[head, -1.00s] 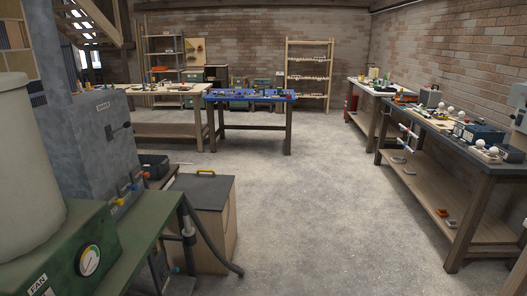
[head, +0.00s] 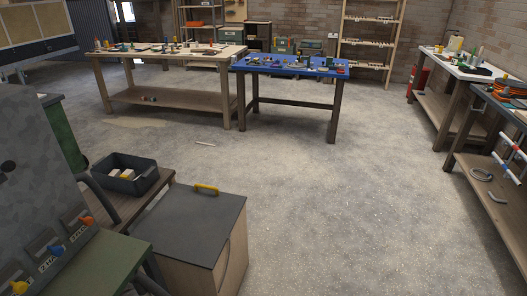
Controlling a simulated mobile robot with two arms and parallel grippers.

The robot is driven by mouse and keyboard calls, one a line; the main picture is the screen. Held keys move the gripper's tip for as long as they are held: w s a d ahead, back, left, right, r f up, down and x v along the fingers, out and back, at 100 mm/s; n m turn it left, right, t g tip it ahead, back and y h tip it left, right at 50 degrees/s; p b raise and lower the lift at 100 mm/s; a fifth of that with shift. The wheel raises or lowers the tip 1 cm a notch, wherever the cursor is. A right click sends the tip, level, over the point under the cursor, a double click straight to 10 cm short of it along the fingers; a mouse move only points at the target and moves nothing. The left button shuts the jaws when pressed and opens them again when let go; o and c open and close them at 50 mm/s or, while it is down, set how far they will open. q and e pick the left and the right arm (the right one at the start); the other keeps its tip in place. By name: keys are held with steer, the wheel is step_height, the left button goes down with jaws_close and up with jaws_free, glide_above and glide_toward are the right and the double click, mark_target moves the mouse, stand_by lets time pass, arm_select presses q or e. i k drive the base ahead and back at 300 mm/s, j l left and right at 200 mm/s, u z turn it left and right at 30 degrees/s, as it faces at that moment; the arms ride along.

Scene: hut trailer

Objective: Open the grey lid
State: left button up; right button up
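The grey lid (head: 184,224) lies flat and closed on top of a light wooden box (head: 232,262) in the lower left of the head view. A yellow handle (head: 206,190) sits at the lid's far edge. Neither of my grippers shows in the head view.
A low wooden bench with a dark bin (head: 127,182) stands left of the box. A green and grey machine (head: 45,190) with coloured valves fills the lower left. A blue-topped table (head: 262,66) and a wooden workbench (head: 165,98) stand ahead. Concrete floor right of the box is clear.

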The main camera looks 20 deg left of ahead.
mark_target(193, 226)
steer(key=i+l, duration=0.1)
steer(key=i, duration=0.55)
steer(key=i+u, duration=0.1)
steer(key=i, duration=0.55)
steer(key=i+l+u, duration=0.1)
steer(key=i, duration=0.55)
steer(key=i+u, duration=0.2)
steer(key=u, duration=0.25)
steer(key=i+u, duration=0.25)
steer(key=u, duration=0.2)
steer(key=i+l+u, duration=0.15)
steer(key=u, duration=0.25)
steer(key=i+l+u, duration=0.2)
steer(key=u, duration=0.25)
